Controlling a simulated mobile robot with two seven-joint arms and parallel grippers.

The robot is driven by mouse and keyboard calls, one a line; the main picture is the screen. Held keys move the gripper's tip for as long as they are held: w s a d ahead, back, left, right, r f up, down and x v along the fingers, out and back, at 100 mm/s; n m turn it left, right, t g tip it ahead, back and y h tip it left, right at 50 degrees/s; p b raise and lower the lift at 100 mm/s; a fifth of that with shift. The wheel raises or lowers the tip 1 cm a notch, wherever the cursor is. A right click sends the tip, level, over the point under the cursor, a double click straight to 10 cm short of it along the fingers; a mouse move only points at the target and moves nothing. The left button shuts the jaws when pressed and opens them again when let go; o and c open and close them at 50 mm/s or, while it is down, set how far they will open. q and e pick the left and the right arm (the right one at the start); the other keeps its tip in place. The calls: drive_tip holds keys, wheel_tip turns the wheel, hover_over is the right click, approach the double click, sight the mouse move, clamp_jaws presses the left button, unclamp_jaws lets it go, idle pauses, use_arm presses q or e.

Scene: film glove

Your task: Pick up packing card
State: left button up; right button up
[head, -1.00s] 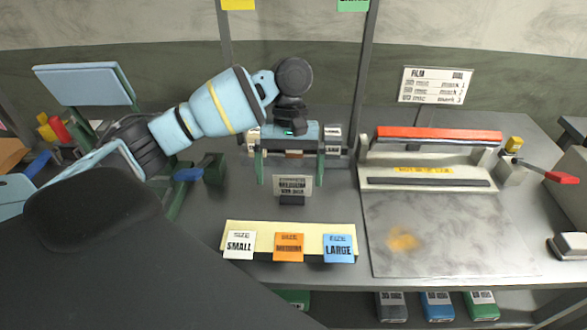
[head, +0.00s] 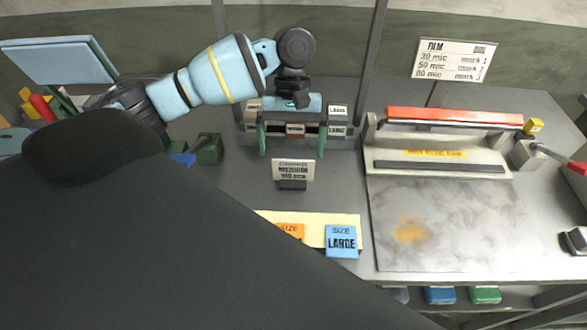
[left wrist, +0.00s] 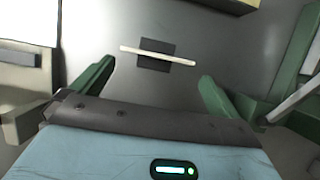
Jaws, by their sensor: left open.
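The packing card (head: 293,170) is a small white printed card standing upright in a dark base on the bench. In the left wrist view the card (left wrist: 158,56) shows nearly edge-on from above, as a thin pale strip across its dark base. My left gripper (head: 291,153) is open, with its two green fingers pointing down just above and behind the card in the head view. In the left wrist view the fingertips (left wrist: 158,74) lie on either side, short of the card, with nothing between them. My right gripper is not seen.
A labelled rack (head: 338,121) stands behind my left gripper. A cream strip (head: 308,225) with an orange and a blue LARGE size card (head: 341,241) lies in front. A film sealer (head: 445,155) with a red bar stands right. A large dark shape covers the lower left.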

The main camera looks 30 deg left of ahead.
sight(293, 170)
use_arm(q)
drive_tip(key=shift+d+x, duration=0.15)
drive_tip(key=shift+x, duration=1.15)
drive_tip(key=shift+d+x, duration=0.2)
drive_tip(key=shift+x, duration=1.05)
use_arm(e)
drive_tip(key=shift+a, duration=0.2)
use_arm(q)
drive_tip(key=shift+c, duration=0.4)
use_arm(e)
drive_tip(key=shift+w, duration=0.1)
use_arm(q)
drive_tip(key=c, duration=0.8)
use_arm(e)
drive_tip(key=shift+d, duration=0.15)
use_arm(q)
drive_tip(key=shift+r, duration=0.1)
wheel_tip(293, 170, up, 10)
drive_tip(key=shift+f+p, duration=0.1)
drive_tip(key=shift+p, duration=0.5)
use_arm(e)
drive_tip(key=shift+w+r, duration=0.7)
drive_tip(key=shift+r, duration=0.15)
